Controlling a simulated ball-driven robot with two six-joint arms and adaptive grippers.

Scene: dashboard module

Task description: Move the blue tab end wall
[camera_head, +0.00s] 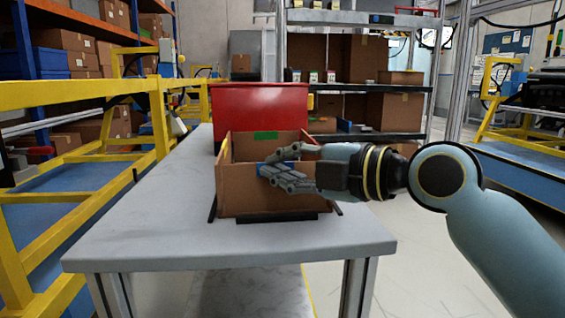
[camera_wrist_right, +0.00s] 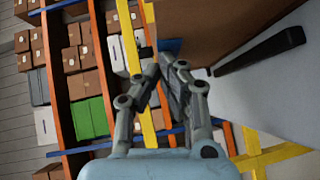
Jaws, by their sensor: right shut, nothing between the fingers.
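An open brown cardboard box (camera_head: 240,201) sits on the grey table. A blue tab (camera_head: 268,167) is on its near end wall, partly hidden behind my right gripper (camera_head: 270,170). A green tab (camera_head: 266,135) marks the far wall and a yellow tab (camera_head: 224,147) the left one. My right gripper comes in from the right at the near wall, shut and empty. In the right wrist view its fingertips (camera_wrist_right: 160,66) are close together beside the blue tab (camera_wrist_right: 170,45) and the brown wall (camera_wrist_right: 205,22); contact cannot be told. My left gripper is out of view.
A red bin (camera_head: 260,105) stands behind the box on the grey table (camera_head: 150,235). Dark rails lie under and beside the box. Yellow railing (camera_head: 75,95) runs along the left. The table's left and front areas are clear.

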